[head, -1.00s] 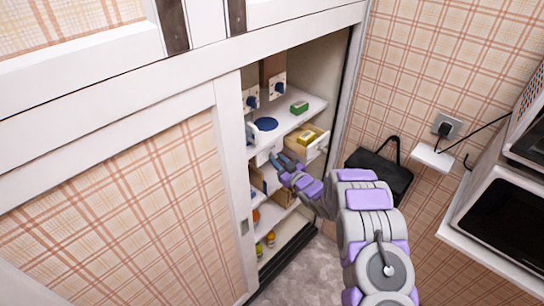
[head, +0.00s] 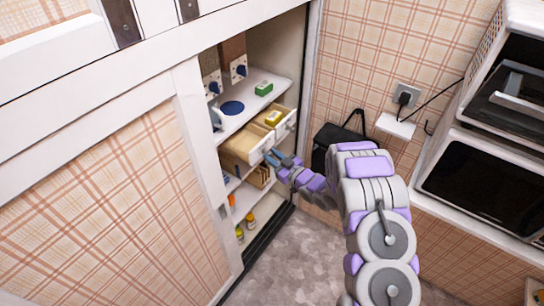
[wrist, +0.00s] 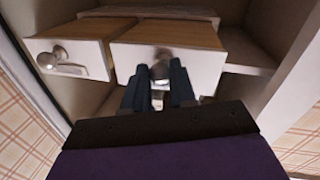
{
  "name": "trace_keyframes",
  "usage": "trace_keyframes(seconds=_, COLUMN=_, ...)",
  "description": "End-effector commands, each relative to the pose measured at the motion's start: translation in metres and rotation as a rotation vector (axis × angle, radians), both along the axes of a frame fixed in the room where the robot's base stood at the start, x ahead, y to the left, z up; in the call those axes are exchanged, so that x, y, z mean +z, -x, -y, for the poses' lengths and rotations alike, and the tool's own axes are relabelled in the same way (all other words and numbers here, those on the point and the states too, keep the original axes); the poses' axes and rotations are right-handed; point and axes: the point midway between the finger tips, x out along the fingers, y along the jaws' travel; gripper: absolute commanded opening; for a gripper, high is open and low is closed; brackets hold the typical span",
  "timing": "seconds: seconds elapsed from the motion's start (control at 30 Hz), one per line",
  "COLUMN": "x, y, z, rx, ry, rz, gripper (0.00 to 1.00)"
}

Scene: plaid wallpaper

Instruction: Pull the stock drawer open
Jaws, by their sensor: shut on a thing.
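The left of two side-by-side drawers (head: 262,149) stands pulled out of the cupboard in the head view, its pale wooden inside showing. I cannot read which drawer is the stock drawer. My gripper (head: 272,157) is at this drawer's white front. In the wrist view my gripper (wrist: 159,75) is shut on the round knob (wrist: 161,67) of the drawer front (wrist: 203,66), one dark finger on each side. The other drawer (head: 286,123) is also out and holds a yellow block (head: 273,118); in the wrist view its front (wrist: 75,62) is at the left.
Above the drawers, a shelf (head: 250,98) holds a green block (head: 264,88) and a blue disc (head: 232,108). Lower shelves hold small items. A black bag (head: 335,145) hangs right of the cupboard, and an oven (head: 490,180) stands further right.

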Motion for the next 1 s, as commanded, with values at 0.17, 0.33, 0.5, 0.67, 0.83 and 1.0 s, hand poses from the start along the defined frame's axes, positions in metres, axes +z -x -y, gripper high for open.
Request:
trace_keyframes(seconds=0.17, x=0.000, y=0.000, z=-0.001, rx=0.002, ry=0.000, rz=0.000, gripper=0.41)
trace_keyframes(seconds=0.33, x=0.000, y=0.000, z=-0.001, rx=0.001, ry=-0.001, rz=0.001, gripper=0.51)
trace_keyframes(seconds=0.5, x=0.000, y=0.000, z=0.000, rx=0.000, ry=0.000, rz=0.000, gripper=0.51)
trace_keyframes(seconds=0.67, x=0.000, y=0.007, z=0.008, rx=-0.002, ry=0.000, rz=-0.002, gripper=0.51)
trace_keyframes(seconds=0.83, x=0.000, y=0.030, z=0.029, rx=-0.004, ry=0.000, rz=-0.003, gripper=0.51)
trace_keyframes(seconds=1.0, x=0.000, y=0.058, z=0.052, rx=-0.003, ry=-0.001, rz=-0.002, gripper=0.51)
